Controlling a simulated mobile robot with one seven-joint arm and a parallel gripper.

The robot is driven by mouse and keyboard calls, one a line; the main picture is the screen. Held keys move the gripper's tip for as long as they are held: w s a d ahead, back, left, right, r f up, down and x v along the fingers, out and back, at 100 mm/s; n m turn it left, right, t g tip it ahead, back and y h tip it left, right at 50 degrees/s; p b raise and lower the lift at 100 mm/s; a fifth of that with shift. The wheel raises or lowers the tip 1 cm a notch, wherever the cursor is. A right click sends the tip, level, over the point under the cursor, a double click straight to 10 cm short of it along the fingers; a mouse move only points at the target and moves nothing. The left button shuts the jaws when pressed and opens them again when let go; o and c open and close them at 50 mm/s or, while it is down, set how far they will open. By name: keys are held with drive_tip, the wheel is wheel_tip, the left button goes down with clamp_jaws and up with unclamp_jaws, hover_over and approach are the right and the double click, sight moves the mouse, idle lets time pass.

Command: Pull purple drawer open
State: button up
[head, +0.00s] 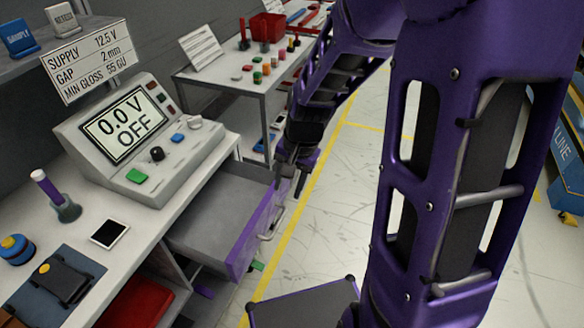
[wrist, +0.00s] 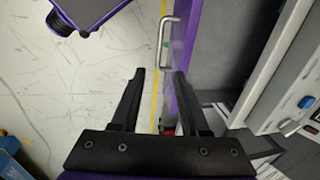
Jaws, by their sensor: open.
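The purple drawer front (head: 252,232) stands out from the bench, with the grey drawer body (head: 205,222) showing behind it, so the drawer is open. A metal bar handle (head: 272,222) is on its outer face. In the wrist view the purple front (wrist: 184,45) runs down the picture, with the handle (wrist: 166,42) beyond my fingertips. My gripper (head: 292,172) is open and empty near the far end of the drawer front. In the wrist view my gripper (wrist: 159,72) has its two fingers apart, and the handle is not between them.
A meter console (head: 140,135) reading "0.0 V OFF" sits on the bench (head: 125,240) above the drawer. A second table (head: 245,80) with small parts stands behind. The floor (head: 325,225) with a yellow line is clear beside the drawer.

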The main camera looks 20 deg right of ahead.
drive_tip(key=shift+s+d+r, duration=0.15)
drive_tip(key=shift+d+r, duration=0.05)
drive_tip(key=shift+r, duration=0.9)
drive_tip(key=shift+s+d+r, duration=0.1)
drive_tip(key=shift+d+r, duration=0.05)
drive_tip(key=shift+r, duration=0.95)
drive_tip(key=shift+w, duration=0.1)
